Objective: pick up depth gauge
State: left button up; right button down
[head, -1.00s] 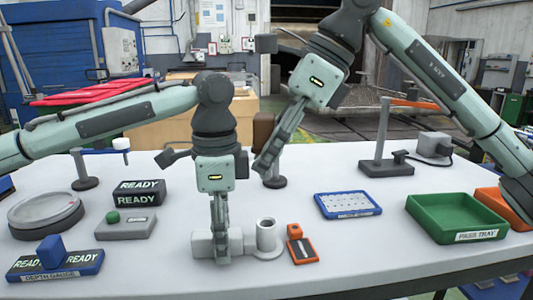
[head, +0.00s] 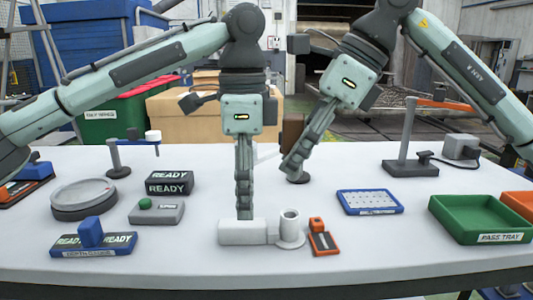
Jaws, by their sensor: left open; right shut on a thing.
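The blue holder labelled DEPTH GAUGE (head: 120,248) sits at the front left of the table, with an upright blue block (head: 91,233) on it. I cannot tell whether that block is the gauge itself. My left gripper (head: 244,216) points straight down, open, just over or behind a pale grey fixture (head: 243,232) with an upright hollow cylinder (head: 290,226) at its right. My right gripper (head: 289,170) is tilted down and left, above the table behind the fixture.
A small orange and black item (head: 322,240) lies right of the fixture. A blue perforated tray (head: 369,202) and green pass tray (head: 483,216) are further right. READY signs (head: 168,183), a green-button box (head: 156,213) and a round grey disc (head: 83,198) stand left. The front middle is clear.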

aim_at(91, 240)
jog(key=k, duration=0.9)
